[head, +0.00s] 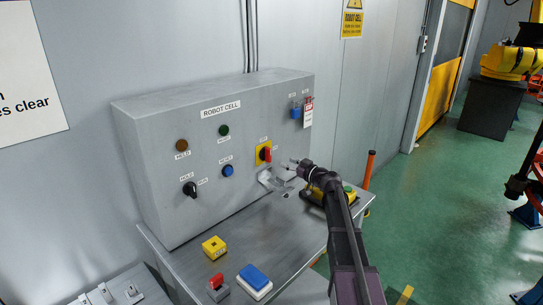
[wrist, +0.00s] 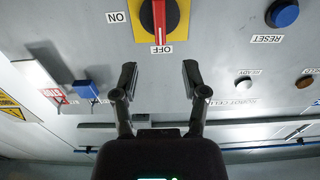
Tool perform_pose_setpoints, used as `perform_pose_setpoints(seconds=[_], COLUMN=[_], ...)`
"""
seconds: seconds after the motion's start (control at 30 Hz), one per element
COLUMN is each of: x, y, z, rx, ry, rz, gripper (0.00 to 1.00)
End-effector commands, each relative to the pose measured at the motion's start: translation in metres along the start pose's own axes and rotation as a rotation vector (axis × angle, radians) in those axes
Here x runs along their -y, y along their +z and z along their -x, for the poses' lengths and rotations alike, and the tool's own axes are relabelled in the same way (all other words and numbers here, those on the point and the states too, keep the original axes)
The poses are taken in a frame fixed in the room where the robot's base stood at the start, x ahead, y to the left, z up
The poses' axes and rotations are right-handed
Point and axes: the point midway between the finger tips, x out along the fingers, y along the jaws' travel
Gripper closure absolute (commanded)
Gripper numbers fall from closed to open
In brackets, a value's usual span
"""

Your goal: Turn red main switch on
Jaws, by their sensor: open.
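The red main switch (head: 267,155) sits on a yellow plate (head: 260,148) on the front of the grey ROBOT CELL box. In the wrist view, which looks upside down, the red handle (wrist: 159,18) shows at the top edge, partly cut off. Its handle points at the OFF label (wrist: 162,50); the ON label (wrist: 116,17) is to its left there. My gripper (wrist: 159,68) is open and empty, its two fingers apart and clear of the switch. In the head view my gripper (head: 277,176) is just below and right of the switch.
A blue RESET button (head: 227,171) and a black selector (head: 190,189) are on the panel left of the switch. The shelf (head: 250,240) below carries a yellow box (head: 214,247) and a blue-topped block (head: 254,276).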

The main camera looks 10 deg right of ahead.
Motion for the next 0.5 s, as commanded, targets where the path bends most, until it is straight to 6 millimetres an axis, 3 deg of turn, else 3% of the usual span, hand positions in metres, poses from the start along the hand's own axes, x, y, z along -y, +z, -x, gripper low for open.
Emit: perform_pose_setpoints(seconds=[0.5], x=[-0.002], y=[0.000], z=[-0.079], rx=[0.000], ry=[0.000], rz=[0.000], gripper=[0.43])
